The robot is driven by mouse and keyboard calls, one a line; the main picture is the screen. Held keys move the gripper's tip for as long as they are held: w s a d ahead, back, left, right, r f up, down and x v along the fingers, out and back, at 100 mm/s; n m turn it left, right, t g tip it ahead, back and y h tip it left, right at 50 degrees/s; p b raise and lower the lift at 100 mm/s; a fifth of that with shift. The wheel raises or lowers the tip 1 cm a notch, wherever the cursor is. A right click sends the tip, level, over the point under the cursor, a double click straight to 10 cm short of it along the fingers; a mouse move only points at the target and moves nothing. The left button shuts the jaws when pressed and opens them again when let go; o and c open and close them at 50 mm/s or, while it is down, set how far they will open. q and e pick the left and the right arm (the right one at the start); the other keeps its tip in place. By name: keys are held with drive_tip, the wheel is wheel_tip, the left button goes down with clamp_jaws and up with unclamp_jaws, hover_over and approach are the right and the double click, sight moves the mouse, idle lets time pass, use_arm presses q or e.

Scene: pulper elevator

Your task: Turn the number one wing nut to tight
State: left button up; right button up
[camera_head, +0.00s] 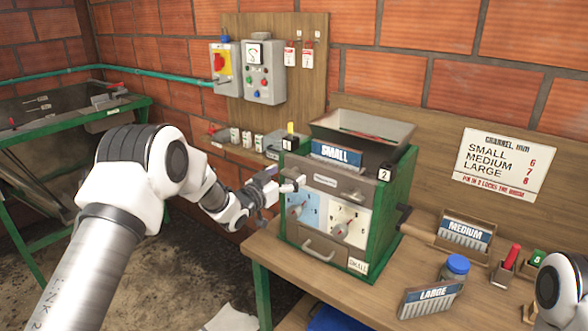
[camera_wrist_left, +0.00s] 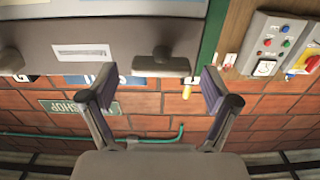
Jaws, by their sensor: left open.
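The green-framed pulper (camera_head: 390,205) stands on the bench with a grey front plate (camera_head: 338,186). A dark knob-like wing nut (camera_wrist_left: 163,55) sits near one end of that plate in the left wrist view, and a second one (camera_wrist_left: 10,61) near the other end. Contact is not visible. My right gripper is out of view.
Two dial plates (camera_head: 349,223) and a drawer handle (camera_head: 318,250) lie below the front plate. A hopper (camera_head: 362,130) tops the machine. Control boxes (camera_head: 265,72) hang behind.

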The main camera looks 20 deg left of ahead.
use_arm(q)
drive_tip(key=shift+w+d+r, duration=0.2)
drive_tip(key=shift+w+d, duration=0.25)
drive_tip(key=shift+w, duration=0.3)
drive_tip(key=shift+w+a+f, duration=0.2)
drive_tip(key=shift+a+f, duration=0.1)
drive_tip(key=shift+d+r, duration=0.1)
drive_tip(key=shift+d, duration=0.05)
drive_tip(key=c, duration=1.2)
drive_tip(key=shift+o, duration=0.2)
